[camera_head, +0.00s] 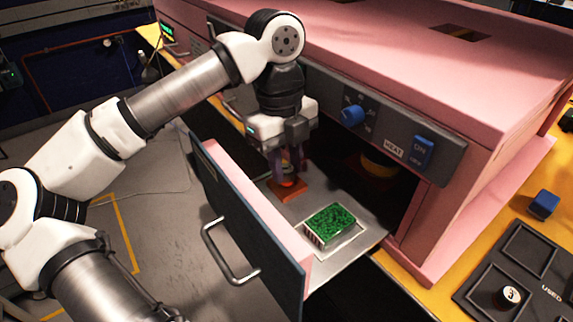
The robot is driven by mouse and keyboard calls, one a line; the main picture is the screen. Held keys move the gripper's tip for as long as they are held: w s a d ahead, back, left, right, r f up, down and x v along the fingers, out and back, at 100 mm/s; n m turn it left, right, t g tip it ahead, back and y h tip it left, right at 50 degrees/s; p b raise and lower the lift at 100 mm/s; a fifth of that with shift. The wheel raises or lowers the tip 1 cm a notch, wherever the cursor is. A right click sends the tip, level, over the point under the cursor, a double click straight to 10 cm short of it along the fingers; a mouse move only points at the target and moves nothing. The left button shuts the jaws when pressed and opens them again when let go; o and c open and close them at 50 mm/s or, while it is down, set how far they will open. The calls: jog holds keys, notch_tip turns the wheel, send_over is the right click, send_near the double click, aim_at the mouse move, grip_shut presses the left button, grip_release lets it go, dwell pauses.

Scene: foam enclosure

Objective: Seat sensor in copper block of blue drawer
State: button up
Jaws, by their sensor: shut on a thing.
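The blue drawer (282,258) is pulled out from the pink enclosure, with a dark blue front and a grey floor. The orange copper block (291,195) lies on the drawer floor towards its left end. My gripper (289,179) points down directly over the copper block, its dark fingers shut. The sensor is mostly hidden between the fingers; only a small orange-red part (287,183) shows at the fingertips, just above or touching the block. I cannot tell whether its tip is in the block.
A green granular block (331,221) sits in a pale frame on the drawer floor, right of the copper block. The enclosure (480,90) overhangs behind, with a blue knob (353,115) and a blue switch (422,151). A dark tray (515,285) and blue cube (544,204) stand at right.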

jog(key=shift+f, duration=0.6)
jog(key=shift+f, duration=0.15)
jog(key=o, duration=1)
jog(key=shift+c, duration=0.2)
notch_tip(320, 180, up, 12)
jog(key=w+a+b, duration=0.1)
